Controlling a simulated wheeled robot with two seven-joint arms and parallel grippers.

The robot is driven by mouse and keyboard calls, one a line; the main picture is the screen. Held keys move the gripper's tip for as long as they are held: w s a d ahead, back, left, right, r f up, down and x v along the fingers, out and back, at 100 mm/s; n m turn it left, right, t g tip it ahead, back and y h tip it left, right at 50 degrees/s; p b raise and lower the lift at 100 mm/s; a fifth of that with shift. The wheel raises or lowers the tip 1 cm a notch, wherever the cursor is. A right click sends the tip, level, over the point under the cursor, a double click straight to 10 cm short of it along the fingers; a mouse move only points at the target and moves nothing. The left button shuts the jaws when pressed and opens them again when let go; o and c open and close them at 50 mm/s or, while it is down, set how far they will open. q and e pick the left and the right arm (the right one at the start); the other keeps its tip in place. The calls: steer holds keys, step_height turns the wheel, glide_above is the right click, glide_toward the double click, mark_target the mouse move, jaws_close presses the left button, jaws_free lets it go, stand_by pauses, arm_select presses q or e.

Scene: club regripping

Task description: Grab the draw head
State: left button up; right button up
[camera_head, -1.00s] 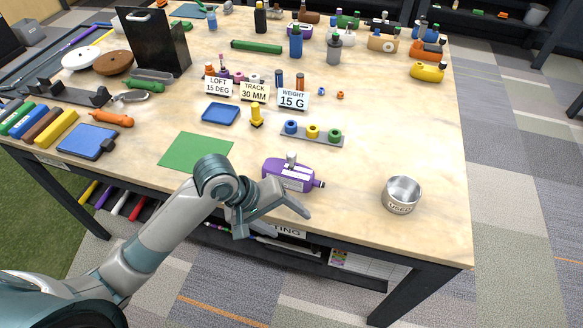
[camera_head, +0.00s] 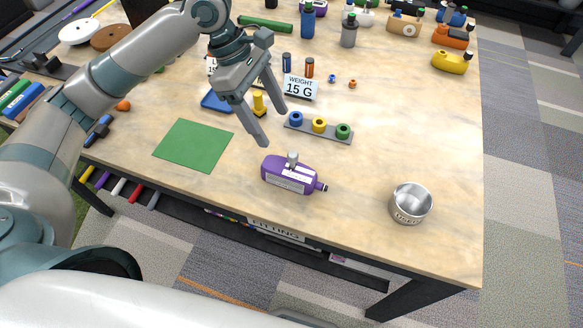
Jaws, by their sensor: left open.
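My left gripper (camera_head: 274,127) is open and empty, its fingers pointing down above the table. It is between the green mat (camera_head: 192,145) and a grey strip (camera_head: 336,134) holding a blue, a yellow and a green ring-shaped piece. A purple bottle-like object (camera_head: 288,177) with a white label and a black tip lies below the fingertips in the picture, apart from them. No object has a readable label naming it the draw head, so I cannot tell which one it is. My left arm hides part of the table's left side. My right gripper is not in view.
A metal cup (camera_head: 410,203) marked USED stands at the front right. A WEIGHT 15 G card (camera_head: 299,87), a yellow peg (camera_head: 259,103) and a blue tray (camera_head: 217,102) are near the gripper. A yellow object (camera_head: 452,61) lies at the back right. The table's right middle is clear.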

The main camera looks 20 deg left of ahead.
mark_target(290, 157)
arm_select(q)
steer(key=p+x, duration=0.2)
steer(key=x, duration=1)
steer(key=shift+f, duration=0.15)
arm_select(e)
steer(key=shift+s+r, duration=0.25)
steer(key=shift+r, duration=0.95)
arm_select(q)
steer(key=shift+f, duration=0.1)
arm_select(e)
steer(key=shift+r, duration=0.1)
arm_select(q)
steer(key=shift+d+f+p, duration=0.15)
steer(key=shift+f+p, duration=0.1)
steer(key=shift+p, duration=0.2)
steer(key=p+x, duration=0.1)
steer(key=x, duration=0.2)
steer(key=shift+d+f, duration=0.2)
steer(key=shift+f, duration=0.5)
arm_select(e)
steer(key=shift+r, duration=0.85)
arm_select(q)
steer(key=shift+c, duration=0.7)
steer(key=c, duration=1.1)
